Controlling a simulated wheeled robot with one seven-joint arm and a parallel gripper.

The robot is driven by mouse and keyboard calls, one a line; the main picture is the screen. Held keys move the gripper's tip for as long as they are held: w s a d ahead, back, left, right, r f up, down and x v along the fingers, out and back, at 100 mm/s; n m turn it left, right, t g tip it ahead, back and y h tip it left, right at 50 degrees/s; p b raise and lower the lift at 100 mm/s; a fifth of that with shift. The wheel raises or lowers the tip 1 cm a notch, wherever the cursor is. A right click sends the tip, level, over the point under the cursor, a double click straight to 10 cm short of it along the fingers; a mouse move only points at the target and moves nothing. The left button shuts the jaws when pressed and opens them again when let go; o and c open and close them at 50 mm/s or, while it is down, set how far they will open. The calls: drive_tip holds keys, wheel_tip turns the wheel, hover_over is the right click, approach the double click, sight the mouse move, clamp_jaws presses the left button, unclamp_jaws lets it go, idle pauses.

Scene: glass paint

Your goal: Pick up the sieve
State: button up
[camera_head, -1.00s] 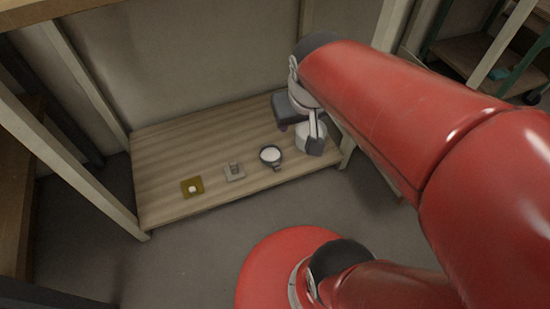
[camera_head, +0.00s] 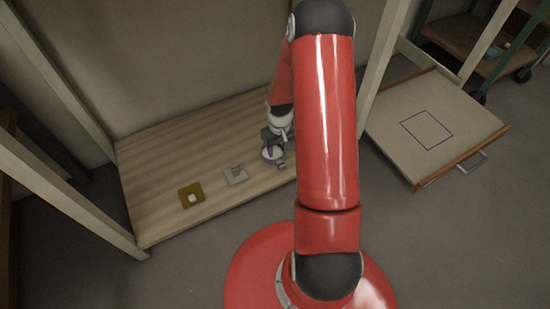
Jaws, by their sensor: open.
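The sieve (camera_head: 271,154) is a small round thing with a pale inside, a dark rim and a short handle pointing towards the front. It lies on the low wooden shelf board (camera_head: 150,180), near its front edge. My gripper (camera_head: 273,138) is open, at the far side of the sieve and partly over its rim. The picture is too small to tell whether the fingers touch it or stand around it.
A tray-like drawer (camera_head: 400,105) with a blue square outline is at right. My arm hides the shelf's right end.

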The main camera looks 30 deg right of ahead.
sight(279, 161)
wheel_tip(279, 161, down, 8)
drive_tip(key=shift+w+d+r+b, duration=0.1)
drive_tip(key=shift+d+r+b, duration=0.05)
drive_tip(key=shift+b, duration=0.6)
clamp_jaws()
drive_tip(key=shift+r, duration=0.15)
